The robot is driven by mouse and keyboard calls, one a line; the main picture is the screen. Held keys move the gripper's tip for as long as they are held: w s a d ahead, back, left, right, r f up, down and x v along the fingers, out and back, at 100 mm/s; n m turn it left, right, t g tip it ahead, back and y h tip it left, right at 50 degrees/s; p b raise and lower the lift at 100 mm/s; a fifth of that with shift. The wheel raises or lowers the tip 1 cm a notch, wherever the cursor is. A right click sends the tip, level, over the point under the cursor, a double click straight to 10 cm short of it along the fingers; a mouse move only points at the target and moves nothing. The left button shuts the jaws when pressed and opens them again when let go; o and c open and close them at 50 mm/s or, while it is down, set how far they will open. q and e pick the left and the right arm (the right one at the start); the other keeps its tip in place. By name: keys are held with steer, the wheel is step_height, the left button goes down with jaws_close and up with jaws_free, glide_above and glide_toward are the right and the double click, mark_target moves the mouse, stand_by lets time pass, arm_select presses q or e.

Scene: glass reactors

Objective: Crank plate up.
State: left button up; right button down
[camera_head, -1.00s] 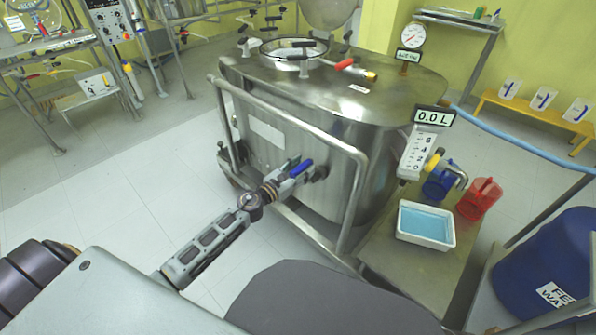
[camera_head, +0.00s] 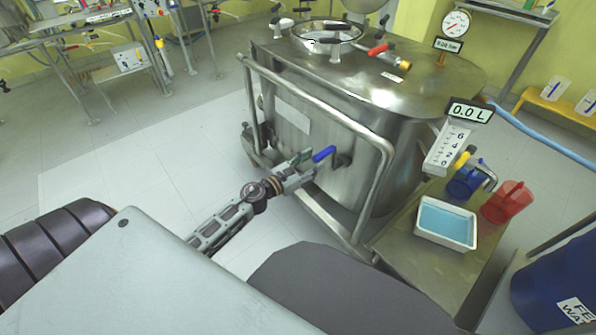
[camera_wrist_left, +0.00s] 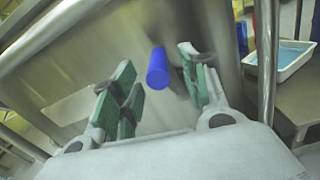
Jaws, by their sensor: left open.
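A blue-handled crank (camera_head: 324,153) sticks out from the side of a steel vessel (camera_head: 345,105). My left gripper (camera_head: 307,168) is open beside the blue handle, in front of the vessel's side. In the left wrist view, the blue handle (camera_wrist_left: 157,69) lies between the two green-padded fingers (camera_wrist_left: 157,85), with a visible gap to each. I cannot tell how deep it sits between the fingertips. No plate that the crank moves can be made out. My right gripper does not show.
A steel tube rail (camera_head: 310,95) frames the vessel's near side. To the right, a low bench (camera_head: 408,235) holds a white tray of blue liquid (camera_head: 446,222), a blue jug (camera_head: 463,183) and a red jug (camera_head: 507,203). A blue barrel (camera_head: 550,285) stands at lower right.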

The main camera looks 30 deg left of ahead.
arm_select(q)
steer(key=shift+v, duration=2.95)
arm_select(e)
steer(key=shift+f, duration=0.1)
